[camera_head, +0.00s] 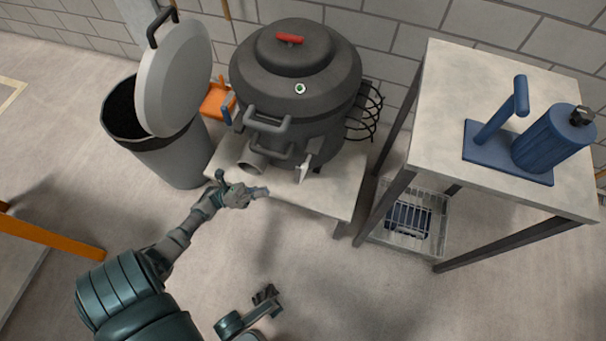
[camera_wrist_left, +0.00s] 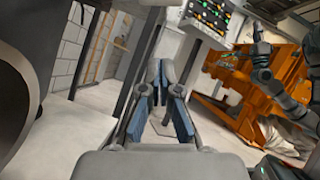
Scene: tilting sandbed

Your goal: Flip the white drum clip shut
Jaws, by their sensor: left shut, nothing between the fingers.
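The white drum clip (camera_head: 304,168) is a small pale piece low on the front of the dark grey drum (camera_head: 300,117), right of its lower grey handle. It sticks out from the drum, above the table top. My left gripper (camera_head: 262,192) is shut and empty, just left of and below the clip, near the table's front edge. A gap shows between them. In the left wrist view my blue-padded fingers (camera_wrist_left: 160,75) point forward; I cannot make out the clip there. My right gripper (camera_head: 267,293) is low in the head view, away from the drum; its finger opening is too small to judge.
The drum stands on a low pale table (camera_head: 330,197). A grey bin (camera_head: 178,150) with a raised lid is at left. A taller table (camera_head: 440,135) at right holds a blue device (camera_head: 545,145), with a wire basket (camera_head: 400,232) below. The floor in front is clear.

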